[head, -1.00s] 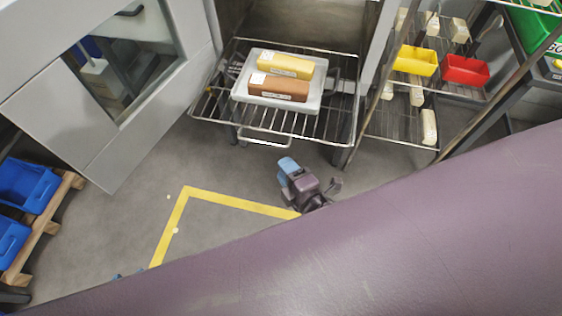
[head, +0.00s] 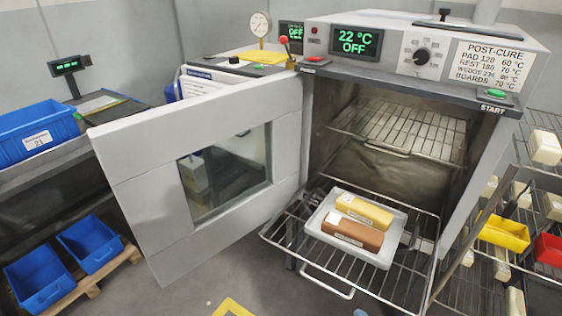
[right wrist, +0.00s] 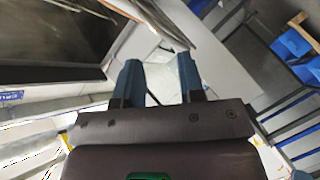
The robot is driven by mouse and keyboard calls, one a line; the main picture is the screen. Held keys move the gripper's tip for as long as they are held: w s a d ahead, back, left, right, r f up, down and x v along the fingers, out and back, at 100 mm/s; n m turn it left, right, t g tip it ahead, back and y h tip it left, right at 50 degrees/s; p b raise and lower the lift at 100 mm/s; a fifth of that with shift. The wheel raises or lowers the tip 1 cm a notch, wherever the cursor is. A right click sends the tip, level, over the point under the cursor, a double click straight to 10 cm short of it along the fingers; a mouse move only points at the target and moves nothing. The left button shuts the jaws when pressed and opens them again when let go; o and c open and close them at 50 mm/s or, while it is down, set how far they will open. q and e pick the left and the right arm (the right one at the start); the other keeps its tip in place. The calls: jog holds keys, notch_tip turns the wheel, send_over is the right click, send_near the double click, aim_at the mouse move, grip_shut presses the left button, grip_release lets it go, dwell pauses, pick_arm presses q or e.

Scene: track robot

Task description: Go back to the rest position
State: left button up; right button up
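My right gripper (right wrist: 158,60) shows in the right wrist view, with two blue fingers apart and nothing between them. In the head view only a small blue sliver at the bottom edge may be part of a gripper; I cannot tell which. My left gripper is not in view. The oven (head: 372,172) stands with its door (head: 140,205) swung open to the left. A light grey tray (head: 322,238) rests on the pulled-out lower wire rack (head: 395,292). A yellow block (head: 365,211) and a brown block (head: 352,232) lie side by side in the tray.
A wire shelf with a yellow bin (head: 505,233) and a red bin (head: 549,250) stands at the right. Blue bins (head: 38,278) sit on a pallet at the lower left. The oven display (head: 355,42) reads 22 °C OFF. Grey floor shows below the door.

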jog(key=s+d+m+g+h+p, duration=0.1)
jog(key=s+d+m+g, duration=0.3)
jog(key=s+d+m, duration=0.6)
jog(key=s, duration=0.2)
jog(key=shift+s+d+f, duration=0.15)
jog(key=shift+s+f, duration=0.2)
jog(key=shift+s, duration=0.05)
dwell(0.5)
